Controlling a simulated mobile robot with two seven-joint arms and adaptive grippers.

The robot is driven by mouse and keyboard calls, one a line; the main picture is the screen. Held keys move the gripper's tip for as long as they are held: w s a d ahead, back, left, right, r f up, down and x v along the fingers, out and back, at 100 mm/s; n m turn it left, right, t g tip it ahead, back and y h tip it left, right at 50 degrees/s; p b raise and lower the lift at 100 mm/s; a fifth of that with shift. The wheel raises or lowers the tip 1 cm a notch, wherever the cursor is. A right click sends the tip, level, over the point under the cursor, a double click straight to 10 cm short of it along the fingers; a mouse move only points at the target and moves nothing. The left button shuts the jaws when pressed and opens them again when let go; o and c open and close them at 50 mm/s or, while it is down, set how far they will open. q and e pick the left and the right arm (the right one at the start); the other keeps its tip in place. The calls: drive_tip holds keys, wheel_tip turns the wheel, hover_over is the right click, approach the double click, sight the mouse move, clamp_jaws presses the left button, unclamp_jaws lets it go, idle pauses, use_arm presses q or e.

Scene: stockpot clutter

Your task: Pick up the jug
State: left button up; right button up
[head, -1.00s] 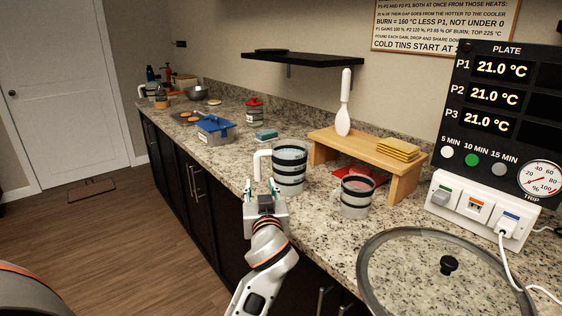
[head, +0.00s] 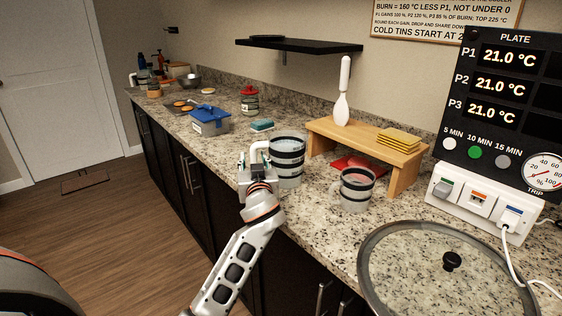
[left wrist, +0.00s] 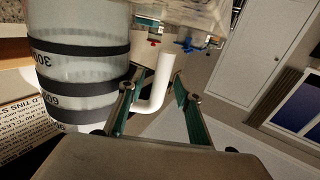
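The jug (head: 288,172) is a clear, black-banded vessel with a white handle, standing upright on the granite counter. In the left wrist view the jug (left wrist: 80,68) fills the left side, with its handle (left wrist: 160,82) reaching down between my fingers. My left gripper (head: 256,160) is at the jug's handle side, on its left. In the left wrist view the gripper (left wrist: 156,92) is open, its green-padded fingers on either side of the handle with gaps showing. My right gripper is not in view.
A smaller banded cup (head: 356,190) stands right of the jug. A wooden stand (head: 400,172) holds yellow sponges (head: 399,141) and a white utensil (head: 343,95). A glass lid (head: 420,290) lies in front. A blue-lidded box (head: 210,122) and blue sponge (head: 262,125) sit behind the jug.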

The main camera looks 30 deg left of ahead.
use_arm(q)
drive_tip(key=shift+w, duration=0.1)
clamp_jaws()
drive_tip(key=shift+a+r, duration=0.1)
drive_tip(key=shift+r, duration=0.05)
drive_tip(key=shift+r, duration=0.1)
